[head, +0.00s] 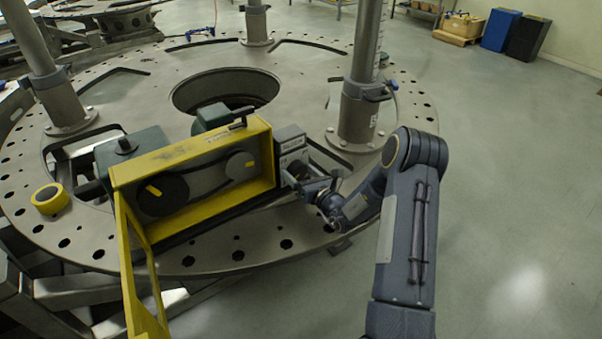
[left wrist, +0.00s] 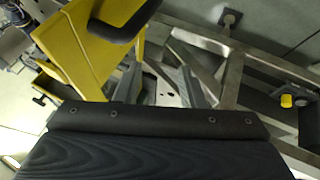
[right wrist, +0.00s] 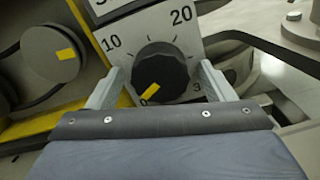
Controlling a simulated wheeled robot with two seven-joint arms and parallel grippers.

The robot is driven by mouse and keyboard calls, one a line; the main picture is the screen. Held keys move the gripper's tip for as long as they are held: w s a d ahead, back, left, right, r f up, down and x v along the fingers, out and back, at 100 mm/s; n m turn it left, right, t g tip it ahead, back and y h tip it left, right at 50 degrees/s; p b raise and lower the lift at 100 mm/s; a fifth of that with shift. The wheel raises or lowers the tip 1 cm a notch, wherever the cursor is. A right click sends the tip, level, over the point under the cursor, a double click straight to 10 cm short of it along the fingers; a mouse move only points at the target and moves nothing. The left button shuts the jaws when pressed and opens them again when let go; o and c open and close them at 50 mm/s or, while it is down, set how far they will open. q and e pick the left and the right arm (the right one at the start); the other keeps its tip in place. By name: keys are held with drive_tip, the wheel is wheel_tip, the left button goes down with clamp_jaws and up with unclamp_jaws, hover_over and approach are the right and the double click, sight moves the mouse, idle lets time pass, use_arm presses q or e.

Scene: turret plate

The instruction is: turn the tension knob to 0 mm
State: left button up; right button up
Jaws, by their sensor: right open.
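The tension knob (right wrist: 160,73) is round and black with a yellow pointer mark, on a light dial plate (right wrist: 160,24) printed with 10, 20 and a partly hidden 3. In the head view, my right gripper (head: 303,181) is at the grey dial box (head: 290,143).
A yellow frame (head: 185,152) with a belt and two pulleys stands on the large round plate (head: 305,62). Metal posts (head: 358,85) rise from the plate. A yellow ring (head: 50,199) lies at left.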

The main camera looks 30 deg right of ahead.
drive_tip(key=c, duration=1)
drive_tip(key=shift+o, duration=0.2)
drive_tip(key=n+b, duration=0.2)
drive_tip(key=b, duration=0.1)
drive_tip(key=shift+f, duration=0.3)
drive_tip(key=shift+r+n+b, duration=0.2)
drive_tip(key=shift+n+b, duration=0.4)
drive_tip(key=shift+r, duration=0.1)
drive_tip(key=o, duration=1)
drive_tip(key=shift+c, duration=0.2)
